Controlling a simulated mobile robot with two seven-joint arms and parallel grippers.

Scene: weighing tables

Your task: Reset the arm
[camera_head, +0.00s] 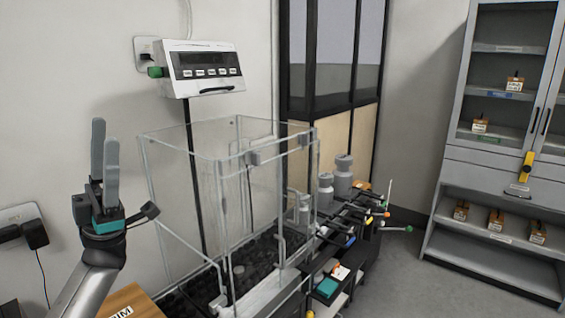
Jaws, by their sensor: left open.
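My left gripper (105,140) is raised at the left of the view, its two grey fingers pointing up. It is open and nothing shows between the fingers. It is in front of the wall, to the left of the clear glass balance enclosure (178,180), and looks apart from it. My left arm comes up from the bottom left edge. My right gripper is not in view.
A display unit (207,92) hangs on the wall above the enclosure. Grey bottles (343,178) and small tools crowd the bench to its right. A wooden block (130,300) lies below my arm. A grey cabinet (490,225) stands far right; floor before it is clear.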

